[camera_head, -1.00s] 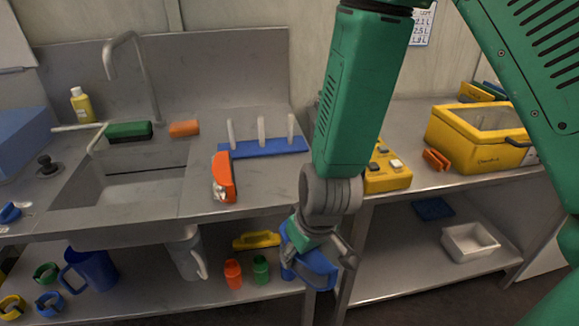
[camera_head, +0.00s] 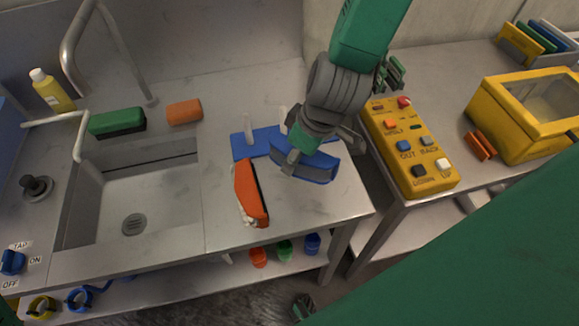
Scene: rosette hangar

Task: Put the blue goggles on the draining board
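The blue goggles (camera_head: 312,168) are in my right gripper (camera_head: 318,153), above the right part of the steel draining board (camera_head: 307,208) beside the sink. The gripper points down, with its fingers around the goggles. I cannot tell whether the goggles touch the surface. They partly overlap a blue base with white pegs (camera_head: 243,147) at the back of the board, and my gripper and forearm hide part of it. My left gripper is not clearly in view.
An orange-and-black object (camera_head: 250,190) lies just left of the goggles. The sink (camera_head: 150,200) is further left. A yellow button box (camera_head: 408,145) stands to the right, across a gap between the benches. Bare steel lies in front of the goggles.

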